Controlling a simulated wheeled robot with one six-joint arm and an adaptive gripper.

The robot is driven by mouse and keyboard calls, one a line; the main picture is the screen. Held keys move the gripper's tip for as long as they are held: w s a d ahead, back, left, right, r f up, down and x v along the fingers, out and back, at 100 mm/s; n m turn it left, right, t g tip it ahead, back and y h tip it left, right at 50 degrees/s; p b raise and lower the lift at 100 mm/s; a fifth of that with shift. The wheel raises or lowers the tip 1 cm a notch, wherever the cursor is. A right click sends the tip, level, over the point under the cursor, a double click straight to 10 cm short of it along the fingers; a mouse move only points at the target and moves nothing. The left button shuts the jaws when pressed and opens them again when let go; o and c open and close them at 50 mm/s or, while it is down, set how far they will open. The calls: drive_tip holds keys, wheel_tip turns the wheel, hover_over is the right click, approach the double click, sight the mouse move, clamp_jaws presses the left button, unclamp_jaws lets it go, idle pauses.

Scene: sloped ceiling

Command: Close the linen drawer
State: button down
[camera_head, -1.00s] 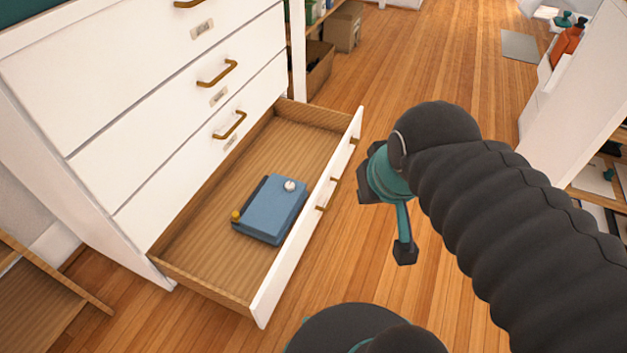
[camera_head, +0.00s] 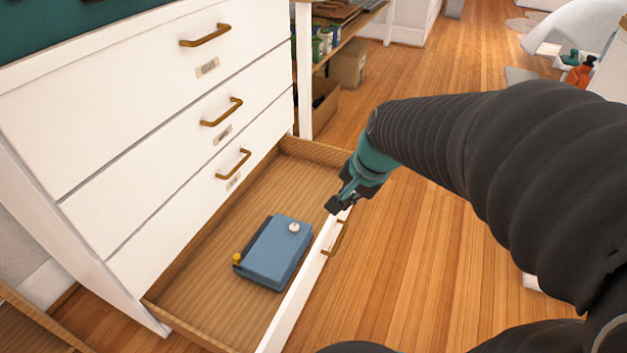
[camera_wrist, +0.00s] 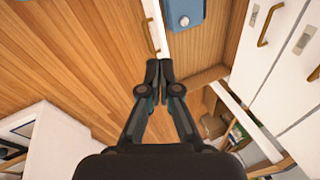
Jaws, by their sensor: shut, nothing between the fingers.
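The bottom drawer (camera_head: 190,290) of the white dresser (camera_head: 120,110) is pulled far out, with a wooden inside and a white front that has a brass handle (camera_head: 335,238). A folded blue item (camera_head: 273,252) lies in it, with a small white round thing and a yellow one on it or beside it. My gripper (camera_head: 338,206) is at the far part of the drawer front, near its top edge; I cannot tell whether it touches. In the wrist view my gripper (camera_wrist: 159,66) has its fingertips together, empty, with the drawer front (camera_wrist: 154,22) just beyond.
The drawers above are shut. A wooden shelf with cans and boxes (camera_head: 348,62) stands behind the dresser. Open wooden floor (camera_head: 430,250) lies to the right of the drawer. White furniture (camera_wrist: 45,150) shows at lower left in the wrist view.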

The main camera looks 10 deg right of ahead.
drive_tip(key=w+d+f+m+y+b, duration=0.1)
drive_tip(key=w+d+f+m, duration=0.3)
drive_tip(key=w+f+m, duration=0.5)
drive_tip(key=m+g+b, duration=0.1)
drive_tip(key=m+b, duration=0.3)
drive_tip(key=m, duration=0.3)
approach(326, 239)
drive_tip(key=s+d+f, duration=0.1)
drive_tip(key=d+f, duration=0.2)
drive_tip(key=f, duration=0.1)
drive_tip(key=shift+w+a+f+y, duration=0.2)
drive_tip(key=shift+w+a, duration=0.15)
drive_tip(key=shift+a, duration=0.25)
drive_tip(key=shift+w+a+f+y, duration=0.1)
drive_tip(key=shift+w+a+y, duration=0.2)
drive_tip(key=shift+a, duration=0.35)
drive_tip(key=shift+w+a, duration=0.5)
